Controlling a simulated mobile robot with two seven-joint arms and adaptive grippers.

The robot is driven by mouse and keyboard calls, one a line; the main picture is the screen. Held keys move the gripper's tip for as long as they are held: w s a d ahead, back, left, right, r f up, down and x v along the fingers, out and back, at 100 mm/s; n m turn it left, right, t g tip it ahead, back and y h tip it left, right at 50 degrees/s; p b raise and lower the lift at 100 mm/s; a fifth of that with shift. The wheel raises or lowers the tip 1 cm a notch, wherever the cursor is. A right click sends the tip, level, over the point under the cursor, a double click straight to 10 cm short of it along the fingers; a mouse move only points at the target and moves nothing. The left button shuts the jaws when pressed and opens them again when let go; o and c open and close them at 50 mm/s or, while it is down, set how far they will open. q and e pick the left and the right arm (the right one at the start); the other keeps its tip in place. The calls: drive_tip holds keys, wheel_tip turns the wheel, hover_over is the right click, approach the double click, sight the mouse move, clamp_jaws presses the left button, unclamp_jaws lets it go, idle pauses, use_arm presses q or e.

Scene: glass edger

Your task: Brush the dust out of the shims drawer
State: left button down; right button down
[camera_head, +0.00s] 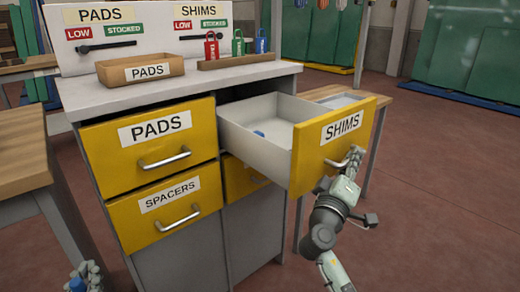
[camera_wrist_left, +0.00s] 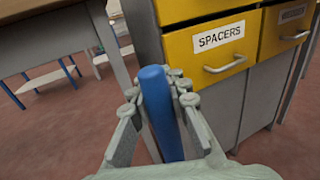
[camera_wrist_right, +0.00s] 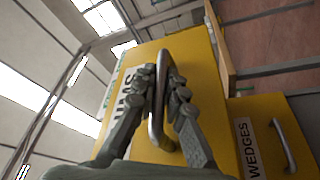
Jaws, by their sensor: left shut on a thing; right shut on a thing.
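The yellow-fronted shims drawer (camera_head: 325,150) is pulled out of the cabinet at the upper right. Its pale interior shows, with a small blue thing (camera_head: 259,133) lying inside; I cannot make out dust. My right gripper (camera_head: 347,160) is shut on the drawer's metal handle, and the right wrist view shows the handle (camera_wrist_right: 160,110) between its fingers. My left gripper (camera_wrist_left: 158,98) is shut on a blue rod-like handle (camera_wrist_left: 163,115), beside the cabinet's left side. In the head view this gripper (camera_head: 84,275) is at the bottom left edge. The rod's far end is hidden.
The cabinet has closed pads (camera_head: 152,141) and spacers (camera_head: 165,203) drawers on its left. A pads box (camera_head: 140,69) and a rack with red, green and blue padlock-like items (camera_head: 235,58) stand on top. A wooden table (camera_head: 20,160) is at left; floor is clear at right.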

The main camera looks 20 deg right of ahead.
drive_tip(key=c, duration=1.6)
unclamp_jaws()
drive_tip(key=shift+s+a, duration=0.1)
drive_tip(key=v, duration=1.2)
